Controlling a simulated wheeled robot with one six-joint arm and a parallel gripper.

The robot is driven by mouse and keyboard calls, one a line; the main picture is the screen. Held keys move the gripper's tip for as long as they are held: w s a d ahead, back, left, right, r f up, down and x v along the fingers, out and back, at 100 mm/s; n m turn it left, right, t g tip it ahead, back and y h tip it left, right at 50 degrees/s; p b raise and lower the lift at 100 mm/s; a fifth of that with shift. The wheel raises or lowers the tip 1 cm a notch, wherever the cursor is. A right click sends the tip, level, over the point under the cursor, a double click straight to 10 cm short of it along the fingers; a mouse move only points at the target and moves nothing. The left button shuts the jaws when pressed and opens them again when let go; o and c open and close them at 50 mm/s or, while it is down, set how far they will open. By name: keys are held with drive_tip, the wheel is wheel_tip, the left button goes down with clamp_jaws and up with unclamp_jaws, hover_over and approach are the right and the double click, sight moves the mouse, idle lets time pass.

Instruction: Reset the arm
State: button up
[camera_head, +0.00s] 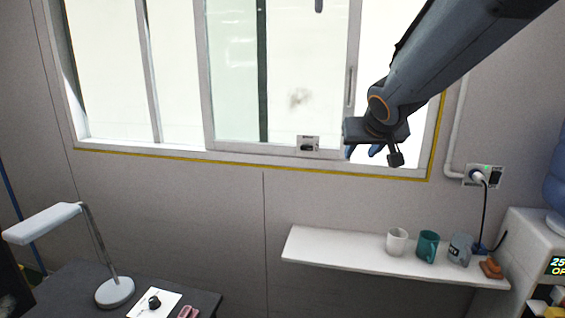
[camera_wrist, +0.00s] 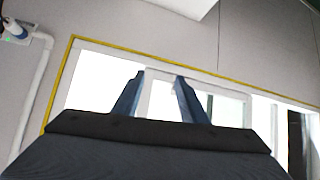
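My arm (camera_head: 440,65) reaches in from the upper right of the head view. My gripper (camera_head: 366,151) is in front of the window's lower right part, above the wall shelf. Its fingers are small and partly hidden there. In the wrist view the two blue-grey fingers of my gripper (camera_wrist: 160,77) stand apart with nothing between them, so it is open and empty. The window frame shows behind them.
A white wall shelf (camera_head: 330,256) holds a white mug (camera_head: 397,242), a teal mug (camera_head: 428,246), a clear cup (camera_head: 460,249) and a brown item (camera_head: 491,268). A socket (camera_head: 483,176) with a plug is at right. A desk lamp (camera_head: 114,291) stands on the dark table (camera_head: 75,283).

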drive_tip(key=s+f+g+b, duration=0.2)
drive_tip(key=s+f+g, duration=0.2)
drive_tip(key=s+f, duration=0.8)
drive_tip(key=s+f+g+b, duration=0.3)
drive_tip(key=s+f+g, duration=0.2)
drive_tip(key=s+f, duration=0.6)
wheel_tip(320, 180, down, 6)
drive_tip(key=shift+s+a+f+y, duration=0.2)
drive_tip(key=shift+s+y, duration=0.1)
drive_tip(key=shift+s, duration=0.1)
